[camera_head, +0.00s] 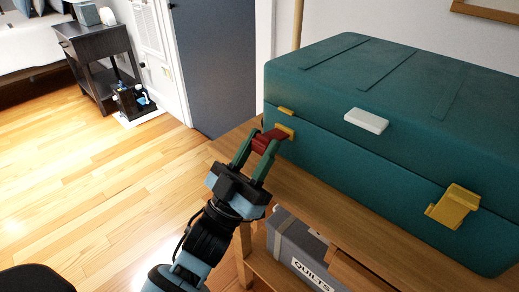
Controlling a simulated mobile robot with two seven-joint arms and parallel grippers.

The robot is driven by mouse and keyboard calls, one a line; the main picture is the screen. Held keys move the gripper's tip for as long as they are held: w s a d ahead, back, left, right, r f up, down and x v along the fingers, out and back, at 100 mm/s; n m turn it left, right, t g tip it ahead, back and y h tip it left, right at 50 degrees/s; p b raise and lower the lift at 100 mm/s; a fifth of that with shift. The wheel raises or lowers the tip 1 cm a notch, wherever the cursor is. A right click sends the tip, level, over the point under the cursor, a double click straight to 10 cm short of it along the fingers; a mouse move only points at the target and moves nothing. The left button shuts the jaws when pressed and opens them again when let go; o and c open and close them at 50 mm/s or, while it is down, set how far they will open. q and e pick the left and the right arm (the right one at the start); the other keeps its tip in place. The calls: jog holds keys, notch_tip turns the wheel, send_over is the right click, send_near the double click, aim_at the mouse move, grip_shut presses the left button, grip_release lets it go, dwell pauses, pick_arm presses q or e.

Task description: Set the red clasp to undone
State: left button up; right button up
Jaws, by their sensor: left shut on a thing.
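A large teal chest (330,150) stands with its lid down on a wooden table. The red clasp (266,141) is at the left end of the chest's front. My left gripper (262,142) comes up from below and is shut on the red clasp, with the green fingers on either side of it. The clasp stands out from the chest front, by a small yellow mount (285,131). The fingers partly hide it. A yellow clasp (454,205) is at the right of the front and lies across the lid seam. My right gripper is out of view.
A white handle (366,120) is on the lid's front, between the clasps. The wooden table edge (330,212) runs below the chest. A grey box labelled QUILTS (292,236) sits under it. Open wooden floor (110,200) lies to the left.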

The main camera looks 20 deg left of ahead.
pick_arm(q)
jog(key=o, duration=1)
jog(key=shift+s+f, duration=0.1)
jog(key=shift+f, duration=0.05)
jog(key=v, duration=0.7)
jog(key=shift+s+a+f, duration=0.1)
jog(key=shift+s, duration=0.1)
